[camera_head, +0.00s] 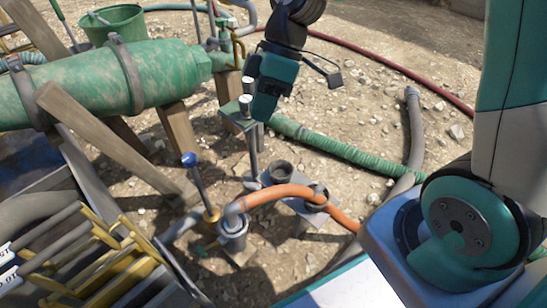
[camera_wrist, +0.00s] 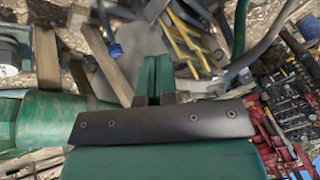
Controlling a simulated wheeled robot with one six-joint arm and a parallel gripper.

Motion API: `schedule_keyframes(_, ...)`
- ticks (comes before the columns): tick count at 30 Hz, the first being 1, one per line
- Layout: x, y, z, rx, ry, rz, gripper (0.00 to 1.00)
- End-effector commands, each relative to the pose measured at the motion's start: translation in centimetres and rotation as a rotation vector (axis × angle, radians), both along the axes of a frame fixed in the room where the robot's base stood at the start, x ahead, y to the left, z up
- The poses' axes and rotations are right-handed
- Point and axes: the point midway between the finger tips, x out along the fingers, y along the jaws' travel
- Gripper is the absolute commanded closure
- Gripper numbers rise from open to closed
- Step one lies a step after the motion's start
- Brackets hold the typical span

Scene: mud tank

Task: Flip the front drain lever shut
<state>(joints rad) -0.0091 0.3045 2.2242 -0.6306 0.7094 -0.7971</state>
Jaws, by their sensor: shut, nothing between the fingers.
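A lever with a blue ball knob (camera_head: 188,160) stands tilted on a yellow-collared fitting (camera_head: 211,215), beside the grey pipe end where the orange hose starts. A blue knob (camera_wrist: 115,50) also shows in the wrist view, left of the fingertips. Two white-topped handles (camera_head: 246,103) stand on a post by the green tank's right end. I cannot tell for sure which of these is the front drain lever. My gripper (camera_head: 262,112) is shut and empty, close to the white-topped handles and above and right of the blue knob. Its fingers (camera_wrist: 155,75) show together in the wrist view.
A green tank (camera_head: 150,75) lies on wooden props at the left. An orange hose (camera_head: 275,193) and a green ribbed hose (camera_head: 335,148) cross the ground. Yellow-framed racks (camera_head: 100,255) fill the lower left. Stony ground at the upper right is mostly clear.

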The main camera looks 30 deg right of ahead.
Motion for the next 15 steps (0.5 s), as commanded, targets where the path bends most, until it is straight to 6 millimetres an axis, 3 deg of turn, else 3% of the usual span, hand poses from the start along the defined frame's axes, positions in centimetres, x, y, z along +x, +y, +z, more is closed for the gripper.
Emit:
schedule_keyframes(1,-2.1,0.9,3.3,-0.037,-0.001,-0.065,1.0)
schedule_keyframes(6,-8.3,2.0,8.6,-0.121,0.026,-0.319,1.0)
schedule_keyframes(10,-11.6,2.1,10.4,-0.144,0.04,-0.461,1.0)
schedule_keyframes(15,-13.5,1.9,11.1,-0.153,0.051,-0.554,1.0)
